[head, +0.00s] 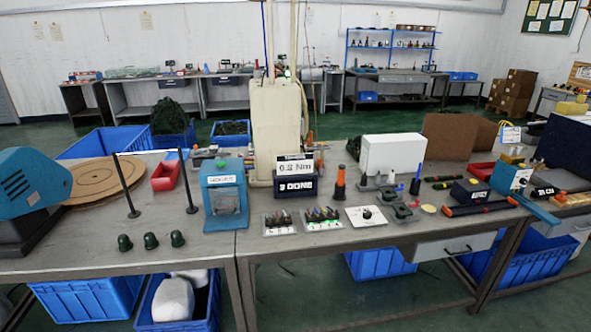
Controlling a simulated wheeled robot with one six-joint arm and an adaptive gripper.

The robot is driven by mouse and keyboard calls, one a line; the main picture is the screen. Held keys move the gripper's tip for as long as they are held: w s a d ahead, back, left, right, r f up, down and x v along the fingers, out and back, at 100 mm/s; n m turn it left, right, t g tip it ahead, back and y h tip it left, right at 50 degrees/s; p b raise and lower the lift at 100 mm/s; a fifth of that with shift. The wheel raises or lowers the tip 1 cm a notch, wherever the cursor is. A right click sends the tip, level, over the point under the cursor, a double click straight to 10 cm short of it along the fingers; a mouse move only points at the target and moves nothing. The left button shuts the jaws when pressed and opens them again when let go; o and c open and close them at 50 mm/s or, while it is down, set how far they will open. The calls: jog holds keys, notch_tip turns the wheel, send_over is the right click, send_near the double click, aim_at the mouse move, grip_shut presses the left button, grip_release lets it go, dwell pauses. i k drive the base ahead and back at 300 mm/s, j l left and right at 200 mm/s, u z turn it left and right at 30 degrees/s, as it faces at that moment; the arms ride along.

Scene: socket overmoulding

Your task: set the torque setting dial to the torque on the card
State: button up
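The torque setting dial (366,213) is a small dark knob on a white square plate (355,220) near the front edge of the bench. The marks around it and the way it points are too small to read. The torque card (295,166) stands upright behind and left of the dial. It is white with a dark header and appears to read 0.8 Nm, though the digits are blurred. It sits above a dark box (296,188) whose label seems to read "DONE". My gripper is not in view.
Left of the dial lie two plates (323,225) with several small coloured parts. A dark and orange tool (340,183) stands upright behind it, near a white box (392,155). Dark grey fittings (402,211) lie close on the right. The blue-framed box (225,193) is further left.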

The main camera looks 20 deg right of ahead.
aim_at(367, 215)
jog(key=l+u, duration=0.3)
jog(key=l, duration=0.4)
jog(key=l+u, duration=0.3)
jog(key=l, duration=0.45)
